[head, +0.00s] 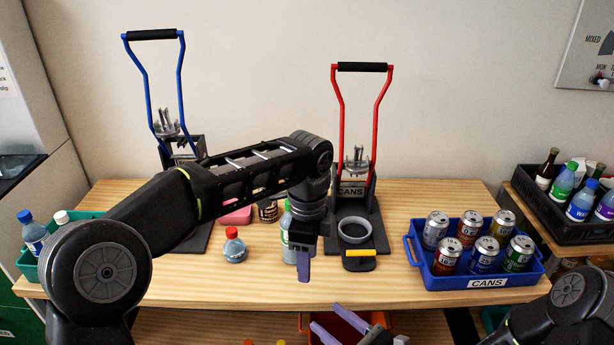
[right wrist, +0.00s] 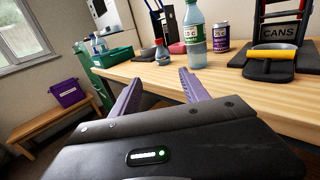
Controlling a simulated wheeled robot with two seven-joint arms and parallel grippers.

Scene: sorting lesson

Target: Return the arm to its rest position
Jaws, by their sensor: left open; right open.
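In the head view my left arm reaches in from the left across the table. My left gripper (head: 303,268) points down, open and empty, just in front of a clear bottle with a green label (head: 288,222), which the arm partly hides. My right gripper (head: 330,316) is low at the front edge, below the tabletop (head: 400,290). Its purple fingers also show in the right wrist view (right wrist: 160,78), apart with nothing between them. The same bottle (right wrist: 194,38) stands upright beyond them on the table, next to a purple can (right wrist: 221,38).
A blue crate of cans (head: 487,283) sits at right, a black crate of bottles (head: 545,205) farther right. A red-handled crusher (head: 338,110) and a blue-handled one (head: 149,80) stand at the back. A small red-capped bottle (head: 235,248) is left of my left gripper.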

